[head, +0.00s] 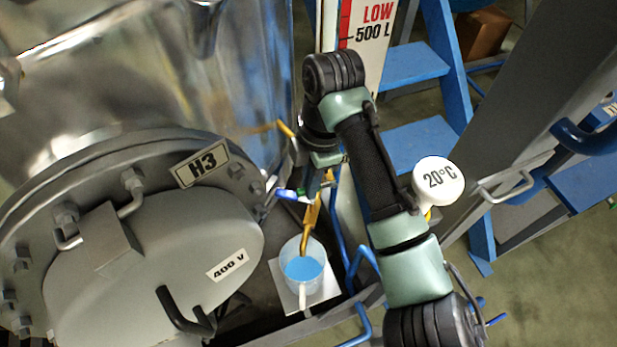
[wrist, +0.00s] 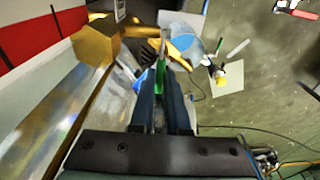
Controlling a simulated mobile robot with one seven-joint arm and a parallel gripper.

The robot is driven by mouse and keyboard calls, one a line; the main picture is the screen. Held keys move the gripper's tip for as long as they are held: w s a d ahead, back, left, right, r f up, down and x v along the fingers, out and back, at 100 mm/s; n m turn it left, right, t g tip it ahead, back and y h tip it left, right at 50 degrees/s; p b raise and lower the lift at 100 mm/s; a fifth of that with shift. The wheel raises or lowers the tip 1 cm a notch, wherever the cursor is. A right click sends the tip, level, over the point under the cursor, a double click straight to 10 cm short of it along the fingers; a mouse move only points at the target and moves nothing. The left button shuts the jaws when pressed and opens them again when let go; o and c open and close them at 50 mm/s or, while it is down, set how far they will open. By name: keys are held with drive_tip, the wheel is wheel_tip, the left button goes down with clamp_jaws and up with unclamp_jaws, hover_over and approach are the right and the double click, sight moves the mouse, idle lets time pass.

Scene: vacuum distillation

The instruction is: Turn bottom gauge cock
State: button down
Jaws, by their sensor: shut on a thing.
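The brass bottom gauge cock shows in the wrist view as a large hex body (wrist: 95,42) at upper left and a brass spout (wrist: 180,43) to its right. A narrow green lever (wrist: 160,76) lies between the fingers of my gripper (wrist: 162,72), which is shut on it. In the head view my gripper (head: 318,182) is at the foot of the gauge, partly hidden by my arm. The brass spout (head: 310,217) points down below it. A blue-tipped handle (head: 287,193) sticks out to the left there. The lever's exact turn angle is hard to tell.
A cup of blue liquid (head: 303,287) stands on a white plate under the spout. Blue steps (head: 415,62) stand behind.

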drive_tip(key=c, duration=0.9)
unclamp_jaws()
drive_tip(key=shift+r, duration=0.15)
wheel_tip(320, 180, up, 13)
drive_tip(key=d+p, duration=0.1)
drive_tip(key=p, duration=0.1)
drive_tip(key=shift+w+d+f, duration=0.2)
drive_tip(key=shift+w+d, duration=0.1)
